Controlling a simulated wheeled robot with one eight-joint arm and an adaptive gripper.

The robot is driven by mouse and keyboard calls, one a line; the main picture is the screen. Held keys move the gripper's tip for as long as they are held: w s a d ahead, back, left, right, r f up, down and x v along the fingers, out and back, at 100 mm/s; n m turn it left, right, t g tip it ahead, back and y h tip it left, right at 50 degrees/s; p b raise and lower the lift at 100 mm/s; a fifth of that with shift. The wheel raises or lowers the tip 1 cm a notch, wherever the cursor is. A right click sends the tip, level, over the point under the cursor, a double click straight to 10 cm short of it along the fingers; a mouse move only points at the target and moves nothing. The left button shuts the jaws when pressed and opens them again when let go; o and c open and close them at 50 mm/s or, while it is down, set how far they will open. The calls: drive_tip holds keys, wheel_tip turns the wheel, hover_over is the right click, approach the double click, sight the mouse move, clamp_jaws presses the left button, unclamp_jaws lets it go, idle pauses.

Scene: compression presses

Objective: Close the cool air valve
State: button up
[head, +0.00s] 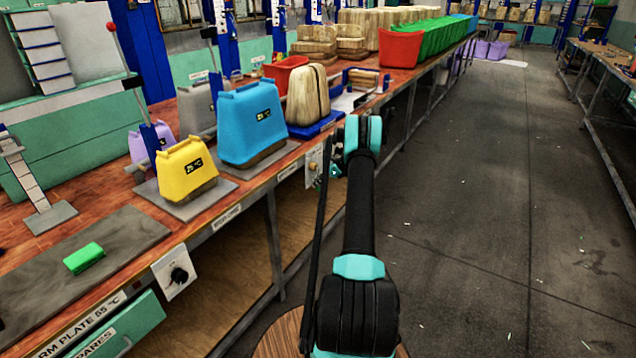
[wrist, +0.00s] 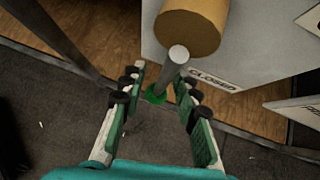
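The valve panel (head: 313,167) is a pale plate on the bench's front edge, partly hidden behind my gripper (head: 334,170) in the head view. In the wrist view the panel (wrist: 260,40) carries a label reading CLOSED (wrist: 214,79) and a round tan cylinder (wrist: 192,27). A grey rod (wrist: 176,62) stands out toward the camera, with a green ring-like part (wrist: 155,96) near it. My gripper in the wrist view (wrist: 161,72) is open, one finger on each side of the rod. Whether a finger touches the rod I cannot tell.
A black knob (head: 180,276) sits on another front panel to the left. Yellow (head: 187,170) and blue (head: 252,122) press covers stand on the bench above, with a green block (head: 83,258) at left. The aisle floor (head: 470,240) on the right is clear.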

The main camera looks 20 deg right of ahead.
drive_tip(key=v, duration=1.2)
drive_tip(key=shift+f, duration=0.1)
drive_tip(key=s+a+r+n+g+h, duration=0.1)
drive_tip(key=s+a+r+n+h, duration=0.1)
drive_tip(key=s+a+r+n, duration=0.65)
drive_tip(key=s+a+r+n+g+h, duration=0.1)
drive_tip(key=s+a+r+n, duration=0.35)
drive_tip(key=s+a, duration=0.7)
drive_tip(key=s+a+f+n+h, duration=0.1)
drive_tip(key=s+a+n, duration=0.2)
drive_tip(key=s, duration=0.7)
drive_tip(key=s+a+f+n+h, duration=0.1)
drive_tip(key=s+a+n, duration=0.2)
drive_tip(key=s, duration=0.7)
drive_tip(key=s+a+f+n+h, duration=0.1)
drive_tip(key=s+a+n, duration=0.2)
drive_tip(key=s+n, duration=0.4)
drive_tip(key=s, duration=0.3)
drive_tip(key=shift+s+a+h, duration=0.2)
drive_tip(key=shift+a+h, duration=0.1)
drive_tip(key=shift+h, duration=0.1)
drive_tip(key=shift+a, duration=0.1)
